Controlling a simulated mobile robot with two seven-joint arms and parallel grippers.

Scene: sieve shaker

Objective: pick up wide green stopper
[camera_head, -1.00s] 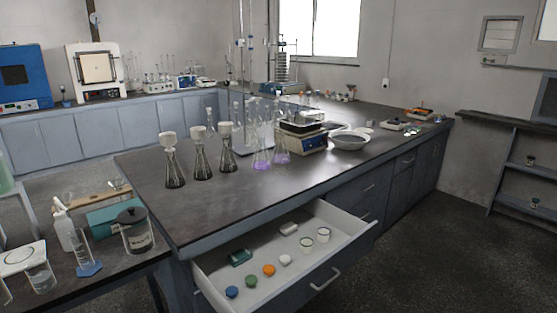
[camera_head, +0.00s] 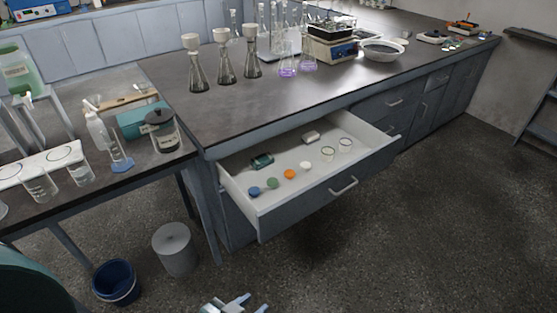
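The green stopper (camera_head: 272,183) stands in the open drawer (camera_head: 362,172) of the main bench. It is in a row between a blue stopper (camera_head: 255,191) and an orange stopper (camera_head: 289,174), with a white stopper (camera_head: 305,166) further along. My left gripper (camera_head: 253,302) shows at the bottom edge, low in front of the drawer and well apart from the stopper. Its two fingers look spread with nothing between them; its arm is mostly cut off. My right gripper is not in view.
The drawer also holds a dark green item (camera_head: 262,161), a white block (camera_head: 311,137) and two ring-shaped items. A grey bin (camera_head: 175,250) and a blue bucket (camera_head: 117,283) stand on the floor at left. Flasks (camera_head: 226,66) stand on the bench. The floor right of the drawer is clear.

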